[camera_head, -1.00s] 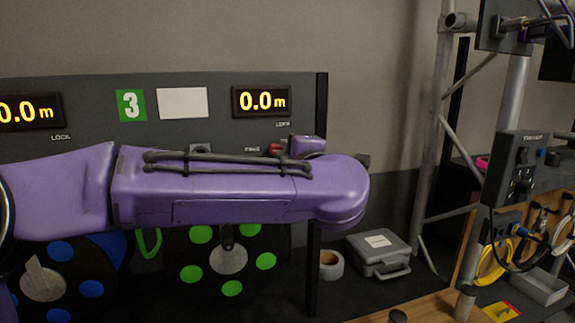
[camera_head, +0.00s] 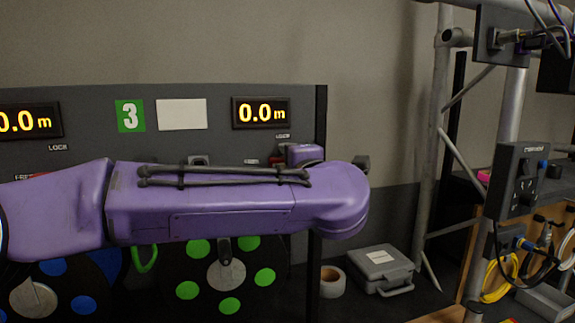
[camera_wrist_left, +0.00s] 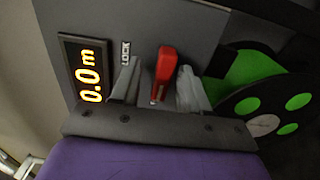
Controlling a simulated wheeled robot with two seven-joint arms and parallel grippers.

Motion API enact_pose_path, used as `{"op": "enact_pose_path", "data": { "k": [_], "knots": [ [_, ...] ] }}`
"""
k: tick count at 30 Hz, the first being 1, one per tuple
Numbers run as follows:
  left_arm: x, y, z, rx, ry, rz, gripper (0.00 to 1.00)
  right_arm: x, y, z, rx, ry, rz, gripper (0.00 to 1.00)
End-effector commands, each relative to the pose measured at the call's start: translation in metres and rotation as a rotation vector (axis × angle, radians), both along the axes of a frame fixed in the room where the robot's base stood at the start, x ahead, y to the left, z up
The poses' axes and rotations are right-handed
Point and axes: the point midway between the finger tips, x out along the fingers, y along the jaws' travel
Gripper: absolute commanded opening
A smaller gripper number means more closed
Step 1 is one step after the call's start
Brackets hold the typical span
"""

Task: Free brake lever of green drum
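The green drum (camera_head: 198,291), with green discs around a grey hub, is mounted low on the dark panel, partly hidden by my left arm. It also shows at the right of the left wrist view (camera_wrist_left: 264,125). Its red brake lever (camera_wrist_left: 166,65) stands beside the LOCK label in the left wrist view. In the head view only a bit of the red lever (camera_head: 277,160) shows above my arm. My left gripper (camera_wrist_left: 157,88) is open, with one grey finger on each side of the lever. Whether either finger touches it is unclear. My right gripper is not in view.
A blue drum (camera_head: 85,305) is at the left. A tape roll (camera_head: 332,282) and grey case (camera_head: 380,268) lie right of the panel, near truss poles (camera_head: 436,150).

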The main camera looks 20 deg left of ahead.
Motion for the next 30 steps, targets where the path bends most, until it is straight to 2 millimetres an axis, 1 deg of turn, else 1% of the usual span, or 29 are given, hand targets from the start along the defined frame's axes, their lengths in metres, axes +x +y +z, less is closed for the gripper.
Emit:
{"op": "enact_pose_path", "data": {
  "k": [8, 11, 18, 21, 25, 30],
  "knots": [
    [-0.003, -0.003, -0.003, 0.001, 0.004, -0.001, 0.45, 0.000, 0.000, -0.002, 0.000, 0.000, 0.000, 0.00],
    [-0.015, -0.012, -0.004, 0.003, 0.002, -0.003, 0.45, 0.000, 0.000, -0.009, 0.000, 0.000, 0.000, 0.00],
    [-0.062, -0.044, -0.005, 0.003, 0.002, -0.002, 0.45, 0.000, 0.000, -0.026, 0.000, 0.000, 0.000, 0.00],
    [-0.076, -0.053, -0.004, 0.001, 0.002, 0.000, 0.45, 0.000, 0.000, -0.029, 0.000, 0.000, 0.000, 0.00],
    [-0.085, -0.059, -0.003, 0.001, 0.003, 0.001, 0.45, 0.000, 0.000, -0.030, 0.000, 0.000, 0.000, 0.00],
    [-0.087, -0.059, -0.003, 0.000, 0.005, 0.002, 0.45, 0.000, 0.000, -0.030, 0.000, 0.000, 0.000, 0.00]
  ]
}}
